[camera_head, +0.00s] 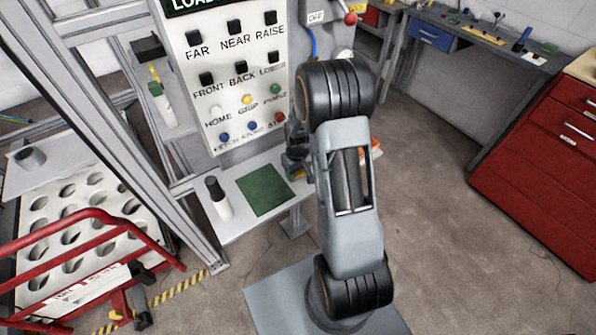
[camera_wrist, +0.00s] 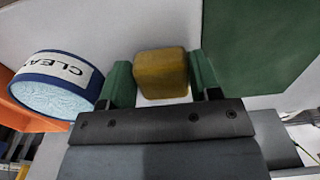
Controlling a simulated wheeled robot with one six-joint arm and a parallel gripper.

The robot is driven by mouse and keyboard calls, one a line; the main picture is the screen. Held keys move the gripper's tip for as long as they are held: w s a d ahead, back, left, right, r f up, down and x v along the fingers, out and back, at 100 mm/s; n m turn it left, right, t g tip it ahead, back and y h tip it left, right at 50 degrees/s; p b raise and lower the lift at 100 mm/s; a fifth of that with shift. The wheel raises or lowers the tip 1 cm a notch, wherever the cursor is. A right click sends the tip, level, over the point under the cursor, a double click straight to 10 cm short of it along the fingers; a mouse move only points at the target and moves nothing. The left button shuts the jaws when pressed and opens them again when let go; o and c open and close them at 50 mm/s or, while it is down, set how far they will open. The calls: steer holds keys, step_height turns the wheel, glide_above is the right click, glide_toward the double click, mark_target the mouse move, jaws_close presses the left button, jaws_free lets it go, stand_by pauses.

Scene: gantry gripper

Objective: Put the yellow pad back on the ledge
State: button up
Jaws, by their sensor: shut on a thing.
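The yellow pad (camera_wrist: 162,72) is a small block between the two green-tipped fingers of my gripper (camera_wrist: 160,82), which is shut on it in the wrist view. The white ledge (camera_head: 240,223) lies below the button panel in the head view, and its pale surface shows behind the pad in the wrist view (camera_wrist: 150,22). I cannot tell whether the pad touches the ledge.
A green mat (camera_head: 264,190) and a black-topped white bottle (camera_head: 218,198) are on the ledge. A round tub marked "CLEA" (camera_wrist: 58,85) is left of my fingers in the wrist view, by something orange. The panel (camera_head: 225,75) stands close behind. A red cabinet (camera_head: 540,170) is right.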

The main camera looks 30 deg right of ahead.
steer(key=shift+f, duration=0.1)
steer(key=shift+f, duration=0.15)
steer(key=o, duration=0.9)
step_height(320, 180, up, 12)
steer(key=s+a+r+t, duration=0.2)
steer(key=s+a+r, duration=0.2)
steer(key=s+r, duration=0.2)
steer(key=s+a+r+m+t, duration=0.1)
steer(key=s+a+r+t, duration=0.1)
steer(key=s+a+r, duration=0.3)
steer(key=shift+s+a+r+b, duration=0.2)
steer(key=shift+s+r+b, duration=0.3)
steer(key=shift+s, duration=1.4)
